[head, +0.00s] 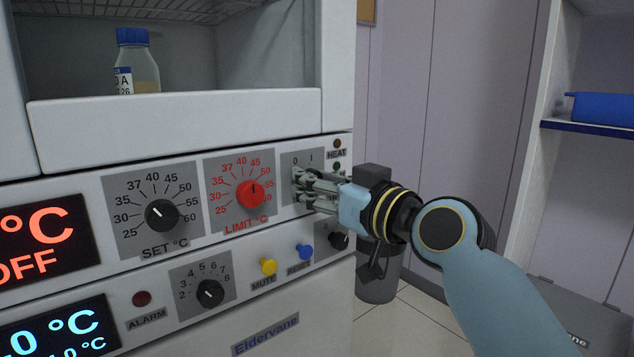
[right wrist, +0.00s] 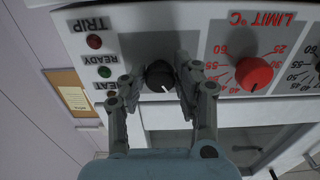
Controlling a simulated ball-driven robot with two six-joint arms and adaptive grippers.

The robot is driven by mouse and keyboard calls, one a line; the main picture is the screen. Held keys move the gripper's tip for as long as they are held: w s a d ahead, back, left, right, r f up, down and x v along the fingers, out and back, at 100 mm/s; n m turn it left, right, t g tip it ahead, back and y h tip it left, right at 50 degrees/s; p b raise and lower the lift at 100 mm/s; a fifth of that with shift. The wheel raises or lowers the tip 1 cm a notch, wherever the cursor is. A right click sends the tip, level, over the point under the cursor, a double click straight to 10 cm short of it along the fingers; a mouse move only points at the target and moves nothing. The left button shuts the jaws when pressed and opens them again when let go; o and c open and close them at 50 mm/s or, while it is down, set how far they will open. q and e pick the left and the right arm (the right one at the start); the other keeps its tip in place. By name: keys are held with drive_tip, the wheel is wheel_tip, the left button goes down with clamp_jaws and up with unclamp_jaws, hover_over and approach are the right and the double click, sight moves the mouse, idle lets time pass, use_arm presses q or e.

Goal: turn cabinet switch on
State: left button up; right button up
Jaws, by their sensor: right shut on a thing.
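The cabinet switch is a black knob (right wrist: 159,76) with a white pointer line, on a grey plate marked 0 and 1 (head: 304,160) at the right of the cabinet's control panel. My right gripper (head: 300,187) reaches it from the right in the head view and hides the knob there. In the right wrist view, its two fingers (right wrist: 166,82) are closed on either side of the knob. The pointer there points down and slightly right, toward the side with the red limit knob. My left gripper is not in view.
The red LIMIT knob (head: 251,193) sits close left of the switch, and the black SET knob (head: 161,214) further left. Below are a yellow MUTE button (head: 268,266) and a blue RESET button (head: 304,251). A red display (head: 38,238) reads OFF. A bottle (head: 136,62) stands inside the cabinet.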

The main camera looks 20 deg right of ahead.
clamp_jaws()
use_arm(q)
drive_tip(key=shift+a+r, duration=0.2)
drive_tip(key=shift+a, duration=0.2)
use_arm(e)
drive_tip(key=shift+m, duration=0.3)
use_arm(q)
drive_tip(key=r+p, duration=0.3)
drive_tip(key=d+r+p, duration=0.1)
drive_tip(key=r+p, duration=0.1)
drive_tip(key=p, duration=0.2)
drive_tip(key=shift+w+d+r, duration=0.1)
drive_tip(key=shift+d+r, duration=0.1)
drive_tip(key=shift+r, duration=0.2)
use_arm(e)
drive_tip(key=m, duration=1.1)
drive_tip(key=shift+r, duration=0.1)
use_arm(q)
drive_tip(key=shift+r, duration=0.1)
use_arm(e)
drive_tip(key=shift+m, duration=0.3)
